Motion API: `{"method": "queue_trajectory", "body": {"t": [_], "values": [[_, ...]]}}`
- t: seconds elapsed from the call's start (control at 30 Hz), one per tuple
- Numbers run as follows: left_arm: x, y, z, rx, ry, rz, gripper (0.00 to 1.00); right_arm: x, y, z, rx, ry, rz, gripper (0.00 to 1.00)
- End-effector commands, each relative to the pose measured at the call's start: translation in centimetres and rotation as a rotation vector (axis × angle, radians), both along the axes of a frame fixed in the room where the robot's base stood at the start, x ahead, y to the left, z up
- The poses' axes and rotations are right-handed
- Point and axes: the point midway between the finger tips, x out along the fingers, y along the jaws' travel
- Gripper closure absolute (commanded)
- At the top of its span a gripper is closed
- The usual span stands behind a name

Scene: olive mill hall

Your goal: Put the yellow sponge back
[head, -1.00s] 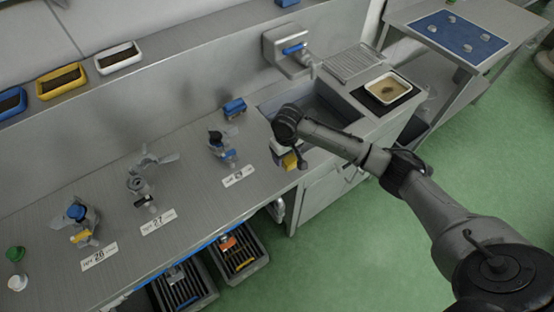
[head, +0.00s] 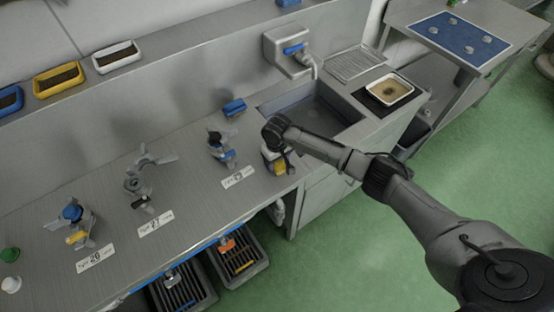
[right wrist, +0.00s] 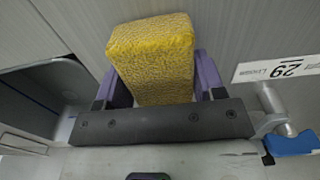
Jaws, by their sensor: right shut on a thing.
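The yellow sponge (right wrist: 152,55) is a rough block between the purple fingers of my right gripper (right wrist: 158,88) in the right wrist view. The fingers press on its two sides and its far end sticks out past them. In the head view my right gripper (head: 280,158) is over the bench's front part, left of the sink, and the sponge (head: 276,166) shows partly below the wrist. I cannot tell whether the sponge touches the bench. My left gripper is not in view.
The sink (head: 318,112) lies right of the gripper. A blue block (head: 234,107) sits on the bench behind it. A valve assembly (head: 220,143) and its label (head: 238,177) stand to the left. Blue, yellow and white trays (head: 117,56) line the shelf. Bench lies bare between.

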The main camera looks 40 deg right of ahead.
Motion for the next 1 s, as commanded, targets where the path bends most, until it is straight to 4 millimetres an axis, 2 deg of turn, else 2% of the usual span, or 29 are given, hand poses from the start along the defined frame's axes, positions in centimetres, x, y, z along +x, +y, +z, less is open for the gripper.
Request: {"method": "queue_trajectory", "body": {"t": [0.27,0.3,0.53,0.83,1.0], "values": [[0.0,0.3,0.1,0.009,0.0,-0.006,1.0,0.0,0.0,-0.3,0.0,0.0,-0.001,0.59],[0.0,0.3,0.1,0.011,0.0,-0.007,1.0,0.0,0.0,-0.2,0.0,-0.001,-0.001,0.33],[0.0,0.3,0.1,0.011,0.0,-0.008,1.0,0.0,0.0,-0.2,0.0,-0.001,-0.001,0.12],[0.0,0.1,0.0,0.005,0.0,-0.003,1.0,0.0,0.0,0.1,0.0,-0.002,0.0,0.12],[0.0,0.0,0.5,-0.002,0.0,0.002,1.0,0.1,0.0,2.4,0.002,-0.003,-0.001,0.12]]}}
